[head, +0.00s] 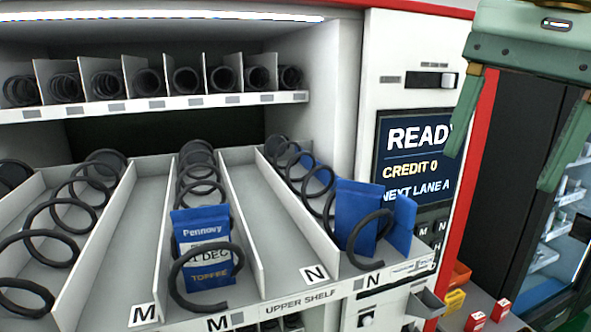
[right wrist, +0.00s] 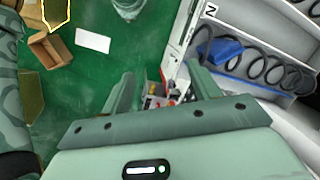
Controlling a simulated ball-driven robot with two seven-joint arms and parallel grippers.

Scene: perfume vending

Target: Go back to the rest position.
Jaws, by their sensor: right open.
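My right gripper (head: 502,170) hangs at the upper right of the head view, in front of the vending machine's right edge and a dark cabinet. Its two green fingers are apart with nothing between them. In the right wrist view its fingers (right wrist: 157,85) are also spread and empty, with the green floor and the machine's side beyond. My left gripper is in neither view.
The open vending machine shelf (head: 115,242) holds black spirals, a blue Pennowy toffee packet (head: 203,262) and blue packets (head: 357,212) at lane N. The screen (head: 415,152) reads READY, CREDIT 0. A cardboard box (right wrist: 50,48) lies on the floor. Small red-and-white boxes (head: 475,321) stand lower right.

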